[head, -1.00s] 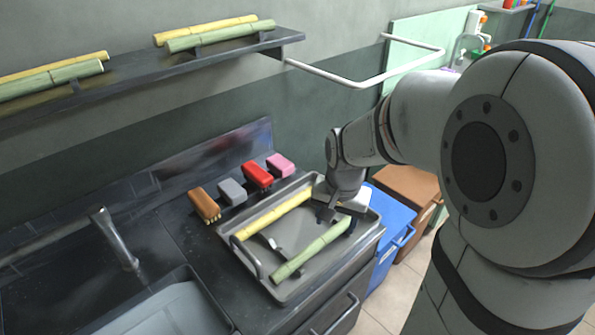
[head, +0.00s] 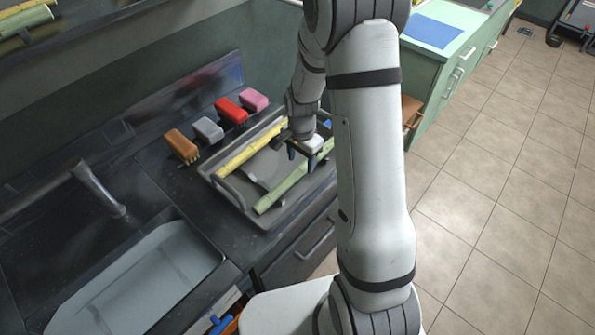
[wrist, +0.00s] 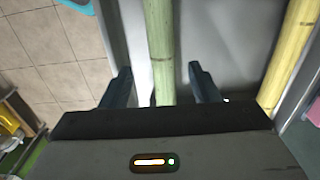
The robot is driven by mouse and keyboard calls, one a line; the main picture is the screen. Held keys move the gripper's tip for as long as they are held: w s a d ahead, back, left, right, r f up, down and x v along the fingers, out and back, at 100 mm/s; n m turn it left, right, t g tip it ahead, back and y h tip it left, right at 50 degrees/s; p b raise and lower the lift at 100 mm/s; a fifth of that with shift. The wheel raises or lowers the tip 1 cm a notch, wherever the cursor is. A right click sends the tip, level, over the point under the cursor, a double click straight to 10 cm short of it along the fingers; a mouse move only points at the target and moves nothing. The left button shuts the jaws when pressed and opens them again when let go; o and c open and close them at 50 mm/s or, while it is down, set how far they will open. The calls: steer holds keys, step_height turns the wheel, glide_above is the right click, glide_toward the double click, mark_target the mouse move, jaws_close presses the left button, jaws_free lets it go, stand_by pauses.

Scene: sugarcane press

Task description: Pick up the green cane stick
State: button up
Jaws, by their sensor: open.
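The green cane stick (head: 283,191) lies in the grey tray (head: 222,187) on the counter, along its front side. My gripper (head: 302,159) is over the far right end of the tray, at that end of the stick. In the wrist view my gripper (wrist: 159,70) is open, and the green stick (wrist: 159,38) runs between its two fingers with a gap on each side. I cannot tell how far the fingertips are above it. Part of the stick's far end is hidden by my gripper and arm.
A yellow cane stick (head: 249,150) lies along the tray's back side, with a utensil (head: 254,180) between. Brown, grey, red and pink brushes (head: 181,146) stand behind the tray. A sink (head: 150,285) is at left. More canes (head: 25,22) rest on the wall shelf.

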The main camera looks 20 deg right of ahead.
mark_target(299, 169)
steer(key=shift+s+a+f+p, duration=0.1)
steer(key=shift+a+f+p, duration=0.1)
steer(key=shift+f, duration=0.85)
steer(key=shift+a+f+p, duration=0.1)
steer(key=shift+f+p, duration=0.1)
steer(key=shift+f, duration=0.85)
steer(key=shift+c, duration=0.6)
jaws_close()
